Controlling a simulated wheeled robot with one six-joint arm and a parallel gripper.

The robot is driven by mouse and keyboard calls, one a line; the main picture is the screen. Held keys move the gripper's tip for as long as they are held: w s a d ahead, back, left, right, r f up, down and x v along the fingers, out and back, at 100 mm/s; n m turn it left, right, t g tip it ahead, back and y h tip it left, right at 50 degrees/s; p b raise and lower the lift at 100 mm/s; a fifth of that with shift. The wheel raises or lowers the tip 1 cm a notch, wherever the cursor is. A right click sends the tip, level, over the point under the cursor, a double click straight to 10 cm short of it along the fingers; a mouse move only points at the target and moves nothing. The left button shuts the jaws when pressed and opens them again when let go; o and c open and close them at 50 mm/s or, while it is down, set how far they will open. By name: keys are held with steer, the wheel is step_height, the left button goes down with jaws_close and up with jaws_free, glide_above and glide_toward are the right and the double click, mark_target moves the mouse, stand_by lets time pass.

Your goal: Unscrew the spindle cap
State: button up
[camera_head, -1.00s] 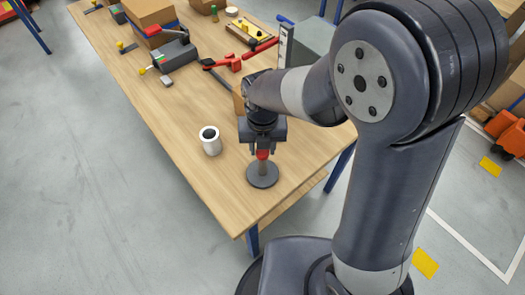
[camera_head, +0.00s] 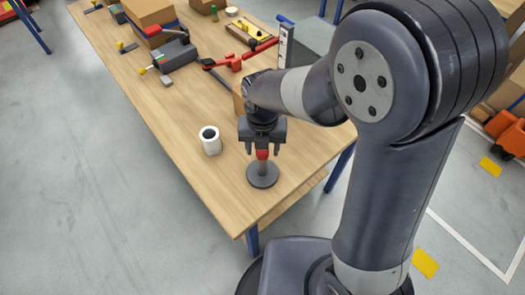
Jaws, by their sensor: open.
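The spindle (camera_head: 262,177) stands upright on the wooden table near its front corner, with a dark round base and a short post. Its red cap (camera_head: 262,155) sits at the top of the post. My gripper (camera_head: 263,148) points down right above the spindle, with its two fingers spread to the left and right of the cap. The gripper is open, and a gap shows between each finger and the cap. The cap's upper part is partly hidden by the gripper, and its thread cannot be seen.
A white cup-like cylinder (camera_head: 210,140) stands just left of my gripper. Farther back on the table (camera_head: 180,112) are a grey clamp-like device (camera_head: 175,55), a red tool (camera_head: 232,62) and cardboard boxes. The table's left front part is clear.

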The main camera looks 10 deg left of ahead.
steer(key=m, duration=1.3)
steer(key=shift+m, duration=0.4)
steer(key=m, duration=1.3)
steer(key=shift+m, duration=0.3)
steer(key=shift+c, duration=0.4)
steer(key=c, duration=0.8)
steer(key=n, duration=0.9)
steer(key=shift+n, duration=0.4)
